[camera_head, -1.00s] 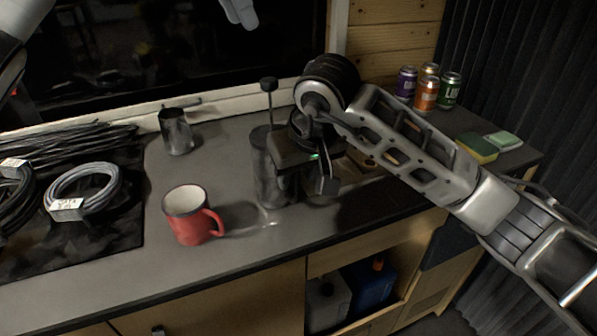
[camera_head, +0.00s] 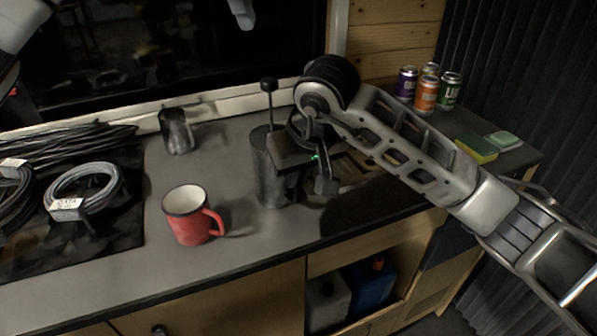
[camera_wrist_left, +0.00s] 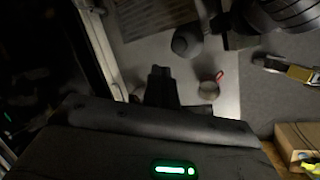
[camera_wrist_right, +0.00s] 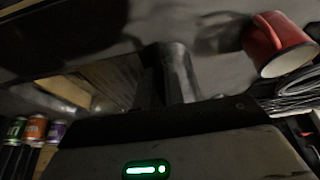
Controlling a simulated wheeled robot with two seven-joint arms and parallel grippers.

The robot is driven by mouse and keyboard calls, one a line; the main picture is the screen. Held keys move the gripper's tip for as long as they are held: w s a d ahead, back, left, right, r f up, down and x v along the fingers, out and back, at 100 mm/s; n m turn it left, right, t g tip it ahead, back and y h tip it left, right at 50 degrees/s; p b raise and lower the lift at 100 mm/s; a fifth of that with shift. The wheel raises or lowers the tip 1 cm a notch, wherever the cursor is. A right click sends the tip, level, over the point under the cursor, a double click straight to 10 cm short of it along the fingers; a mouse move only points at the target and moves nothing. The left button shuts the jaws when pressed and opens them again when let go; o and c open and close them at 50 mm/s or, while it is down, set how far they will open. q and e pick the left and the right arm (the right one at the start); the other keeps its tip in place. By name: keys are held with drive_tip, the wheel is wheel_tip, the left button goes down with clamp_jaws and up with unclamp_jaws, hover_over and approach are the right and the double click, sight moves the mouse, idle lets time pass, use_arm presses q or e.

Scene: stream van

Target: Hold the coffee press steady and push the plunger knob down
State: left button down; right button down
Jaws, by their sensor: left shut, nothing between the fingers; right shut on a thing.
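The metal coffee press (camera_head: 268,180) stands upright on the counter, its plunger rod raised and the dark knob (camera_head: 268,84) on top well above the lid. My right gripper (camera_head: 300,158) is at the press's right side, shut on the press. It hides part of that side, so the exact contact is unclear. The right fingers (camera_wrist_right: 165,78) show in the right wrist view. My left gripper's dark fingers (camera_wrist_left: 162,85) are shut and empty in the left wrist view, high above the counter and apart from the press. In the head view I cannot clearly make out the left fingers.
A red mug (camera_head: 192,216) stands front left of the press. A metal cup (camera_head: 176,131) is behind left. Coiled cables (camera_head: 84,190) lie on the left. Several cans (camera_head: 426,92) and a sponge (camera_head: 477,149) are on the right. A window runs behind.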

sight(270, 78)
use_arm(q)
drive_tip(key=m+t, duration=0.1)
drive_tip(key=m, duration=0.3)
drive_tip(key=d+f+m+t, duration=0.1)
drive_tip(key=m, duration=0.4)
drive_tip(key=d+m+t, duration=0.1)
drive_tip(key=m, duration=0.3)
drive_tip(key=shift+w+f+m+y, duration=0.1)
drive_tip(key=shift+f+m+y, duration=0.05)
drive_tip(key=shift+m+y, duration=0.15)
drive_tip(key=m, duration=0.2)
drive_tip(key=m+t, duration=0.1)
drive_tip(key=shift+d+f+m, duration=0.25)
drive_tip(key=shift+d+m, duration=0.15)
drive_tip(key=shift+f, duration=2.5)
drive_tip(key=shift+f, duration=0.1)
drive_tip(key=shift+f, duration=3.6)
drive_tip(key=shift+r, duration=2.6)
